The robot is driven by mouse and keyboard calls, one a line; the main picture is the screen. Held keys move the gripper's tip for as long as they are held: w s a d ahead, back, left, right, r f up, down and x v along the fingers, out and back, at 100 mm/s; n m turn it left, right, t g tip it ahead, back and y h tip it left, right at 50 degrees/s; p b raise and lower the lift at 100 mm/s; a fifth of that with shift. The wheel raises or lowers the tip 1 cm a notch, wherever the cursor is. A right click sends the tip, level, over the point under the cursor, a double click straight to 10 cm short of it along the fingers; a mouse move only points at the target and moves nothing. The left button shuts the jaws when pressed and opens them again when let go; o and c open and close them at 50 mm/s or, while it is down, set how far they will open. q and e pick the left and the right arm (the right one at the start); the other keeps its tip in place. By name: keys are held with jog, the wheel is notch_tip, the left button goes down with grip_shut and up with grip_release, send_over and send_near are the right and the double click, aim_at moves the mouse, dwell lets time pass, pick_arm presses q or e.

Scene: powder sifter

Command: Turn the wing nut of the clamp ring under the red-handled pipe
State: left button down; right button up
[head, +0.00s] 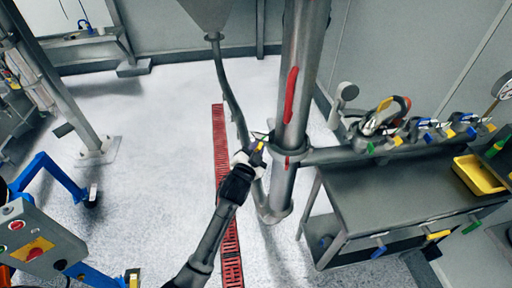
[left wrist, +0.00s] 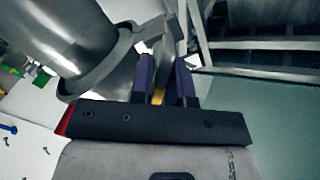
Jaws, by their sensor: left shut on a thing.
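The grey vertical pipe with the red handle (head: 291,95) stands right of centre in the head view. Below the handle, the clamp ring (head: 287,153) goes around the pipe. In the left wrist view the metal clamp ring (left wrist: 126,48) is around the pipe (left wrist: 62,35), close to the fingers. My left gripper (head: 259,149) is at the ring's left side. In the left wrist view its dark fingers (left wrist: 172,82) are shut on a small part with yellow (left wrist: 158,97) showing, which appears to be the wing nut; the fingers mostly hide it. My right gripper is not in view.
A grey bench (head: 395,195) with clamps and a yellow tray (head: 480,174) stands at the right. A thin curved pipe (head: 231,95) runs down left of the main pipe. A red floor grate (head: 219,140) lies below. A blue-framed cart (head: 50,175) stands at the left.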

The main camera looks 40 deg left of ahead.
pick_arm(q)
jog(key=n+p, duration=0.2)
jog(key=n, duration=0.1)
jog(key=n+p, duration=0.1)
jog(key=shift+a+r+n, duration=0.1)
jog(key=shift+r+n, duration=0.15)
jog(key=shift+n, duration=0.05)
jog(key=n+p, duration=0.3)
jog(key=shift+s+n, duration=0.1)
jog(key=shift+n, duration=0.3)
jog(key=n+p, duration=0.1)
jog(key=n, duration=0.1)
jog(key=shift+a+f+n+p, duration=0.1)
jog(key=shift+a+n+p, duration=0.05)
jog(key=shift+n+p, duration=0.2)
jog(key=n+p, duration=0.1)
jog(key=n, duration=0.2)
jog(key=shift+p, duration=0.3)
jog(key=shift+a+f+n+p, duration=0.15)
jog(key=shift+n+p, duration=0.2)
jog(key=shift+n, duration=0.4)
jog(key=c, duration=1.2)
grip_release()
